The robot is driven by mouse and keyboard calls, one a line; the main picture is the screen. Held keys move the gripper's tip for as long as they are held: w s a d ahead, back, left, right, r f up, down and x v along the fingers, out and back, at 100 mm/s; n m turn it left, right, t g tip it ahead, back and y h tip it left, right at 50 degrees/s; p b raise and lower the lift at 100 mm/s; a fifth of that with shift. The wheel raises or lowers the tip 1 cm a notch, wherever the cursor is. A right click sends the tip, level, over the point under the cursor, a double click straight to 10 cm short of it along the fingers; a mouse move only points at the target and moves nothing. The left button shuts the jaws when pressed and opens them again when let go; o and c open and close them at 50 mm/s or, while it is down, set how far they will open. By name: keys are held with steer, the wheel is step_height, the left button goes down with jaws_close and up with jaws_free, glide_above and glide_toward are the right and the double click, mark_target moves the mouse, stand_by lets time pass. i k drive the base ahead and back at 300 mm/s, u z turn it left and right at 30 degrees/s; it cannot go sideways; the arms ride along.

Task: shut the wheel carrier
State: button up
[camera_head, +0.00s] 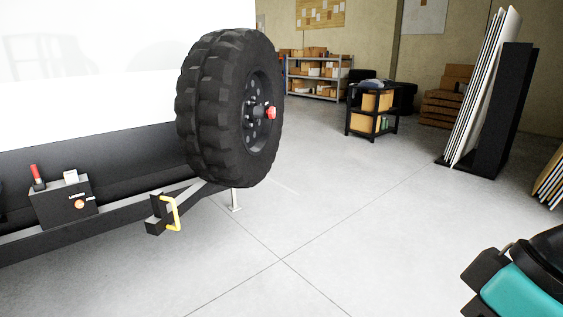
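The wheel carrier shows as a grey arm (207,188) low behind a large black spare tyre (205,110). The tyre stands upright, swung out at an angle from the white caravan body (90,70). Its hub faces right and has a red knob (271,113). A yellow handle (174,214) on a black bracket (155,215) sits on the chassis beam below the tyre. My teal and black arm end (515,285) is at the lower right corner, far from the wheel. It is cut off by the frame, and its finger opening cannot be made out.
A black box (62,203) with a red switch and an orange button sits on the chassis beam at left. A thin support leg (235,200) stands below the tyre. A black cart (372,110), shelves (320,75) and a panel rack (495,110) stand further back. The middle floor is clear.

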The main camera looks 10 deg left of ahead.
mark_target(228, 80)
steer(key=u, duration=0.45)
steer(key=i, duration=2.15)
steer(key=u, duration=0.05)
